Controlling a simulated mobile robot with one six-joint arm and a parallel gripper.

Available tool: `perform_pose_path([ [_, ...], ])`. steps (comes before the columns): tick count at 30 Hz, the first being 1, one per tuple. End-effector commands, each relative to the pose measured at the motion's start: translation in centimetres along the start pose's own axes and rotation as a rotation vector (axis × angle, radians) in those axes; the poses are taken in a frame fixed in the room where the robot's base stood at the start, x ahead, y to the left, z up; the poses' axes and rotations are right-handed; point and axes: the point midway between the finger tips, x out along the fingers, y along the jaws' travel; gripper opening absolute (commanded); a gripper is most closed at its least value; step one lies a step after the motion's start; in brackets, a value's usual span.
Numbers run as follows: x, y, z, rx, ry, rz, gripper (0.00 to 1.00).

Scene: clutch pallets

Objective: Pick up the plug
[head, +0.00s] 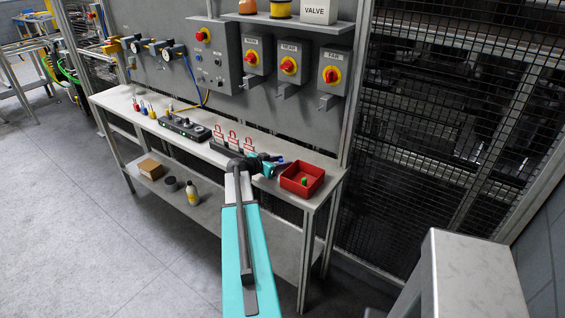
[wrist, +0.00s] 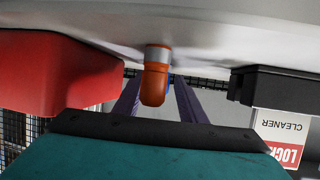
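The plug is probably the orange piece with a grey metal band (wrist: 154,82). In the wrist view it stands at the centre against the pale bench top, which appears upside down at the top of the picture. My gripper (wrist: 157,88) is open, with one dark purple finger on each side of the plug. I cannot tell whether the plug is fully between the fingertips or whether either finger touches it. In the head view my gripper (head: 282,162) is low over the bench, left of the red bin, and I cannot make out the plug there.
The red bin (head: 291,188) holds a green item and also shows in the wrist view (wrist: 60,72). A black block (wrist: 280,86) is on the other side. Switch boxes hang behind.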

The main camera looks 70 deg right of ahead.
Motion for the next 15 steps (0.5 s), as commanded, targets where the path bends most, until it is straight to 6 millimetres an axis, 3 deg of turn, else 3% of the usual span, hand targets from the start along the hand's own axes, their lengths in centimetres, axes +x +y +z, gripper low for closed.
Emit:
perform_pose_path([
  [11, -0.04, -0.01, -0.02, 0.000, 0.000, 0.000, 0.37],
  [15, -0.05, -0.01, -0.02, 0.000, 0.000, 0.000, 0.15],
])
